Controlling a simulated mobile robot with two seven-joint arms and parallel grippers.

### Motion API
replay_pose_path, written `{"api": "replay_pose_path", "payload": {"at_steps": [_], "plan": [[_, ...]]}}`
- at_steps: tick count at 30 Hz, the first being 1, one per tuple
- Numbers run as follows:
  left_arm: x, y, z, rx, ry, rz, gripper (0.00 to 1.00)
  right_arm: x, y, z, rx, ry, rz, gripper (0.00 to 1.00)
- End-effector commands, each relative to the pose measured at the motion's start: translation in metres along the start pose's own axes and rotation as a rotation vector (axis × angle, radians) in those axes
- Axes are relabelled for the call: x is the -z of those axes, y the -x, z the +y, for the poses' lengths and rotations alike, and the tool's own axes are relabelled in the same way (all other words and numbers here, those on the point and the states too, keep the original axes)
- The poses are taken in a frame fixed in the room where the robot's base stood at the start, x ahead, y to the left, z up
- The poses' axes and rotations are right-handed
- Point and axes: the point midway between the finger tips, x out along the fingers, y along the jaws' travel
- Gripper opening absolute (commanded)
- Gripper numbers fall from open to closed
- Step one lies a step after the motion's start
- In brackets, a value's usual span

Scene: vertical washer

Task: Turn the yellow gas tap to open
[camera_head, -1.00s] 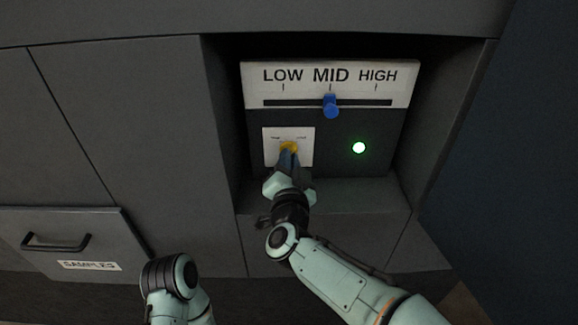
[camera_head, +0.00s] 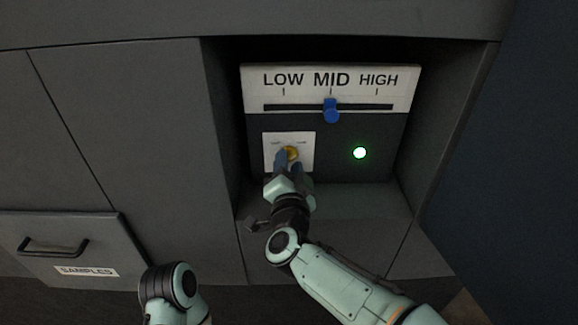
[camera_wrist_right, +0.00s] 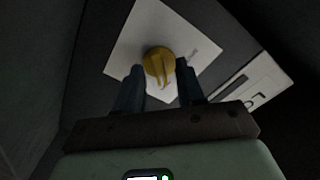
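The yellow gas tap (camera_head: 291,153) sits on a small white plate (camera_head: 306,139) in the recessed panel. In the right wrist view the tap (camera_wrist_right: 159,62) is a round yellow knob with a raised ridge, on the white plate (camera_wrist_right: 124,42). My right gripper (camera_head: 288,163) is right in front of the tap. In the right wrist view its two dark fingers (camera_wrist_right: 160,80) stand apart, with the tap just beyond and between their tips; I cannot tell whether they touch it. My left arm shows only at the bottom edge; its gripper is out of view.
Above the tap, a blue slider (camera_head: 331,112) stands at MID on a white LOW-MID-HIGH scale (camera_head: 409,76). A green light (camera_head: 360,153) glows to the right of the tap. The recess walls close in on both sides. A drawer labelled SAMPLES (camera_head: 44,222) is at lower left.

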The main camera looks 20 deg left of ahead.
Motion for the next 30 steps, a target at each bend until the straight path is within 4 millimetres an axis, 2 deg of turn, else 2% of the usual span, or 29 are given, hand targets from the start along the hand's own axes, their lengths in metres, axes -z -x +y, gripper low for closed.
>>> {"api": "replay_pose_path", "payload": {"at_steps": [7, 11, 14, 24, 30], "plan": [[0.000, 0.000, 0.000, 0.000, 0.000, 0.000, 0.52, -0.001, 0.001, 0.000, 0.000, 0.002, -0.002, 0.38], [0.000, -0.001, 0.000, 0.000, 0.000, 0.000, 0.52, -0.001, 0.011, 0.000, 0.001, 0.001, -0.003, 0.38], [0.001, -0.002, -0.001, 0.000, 0.000, 0.003, 0.52, -0.001, 0.027, 0.000, 0.002, 0.001, -0.003, 0.38], [0.003, -0.004, -0.001, -0.002, -0.001, 0.007, 0.52, 0.000, 0.103, 0.000, 0.001, 0.001, -0.002, 0.38], [0.003, -0.004, -0.001, -0.002, -0.001, 0.008, 0.52, 0.000, 0.128, 0.000, 0.001, 0.000, -0.001, 0.38]]}}
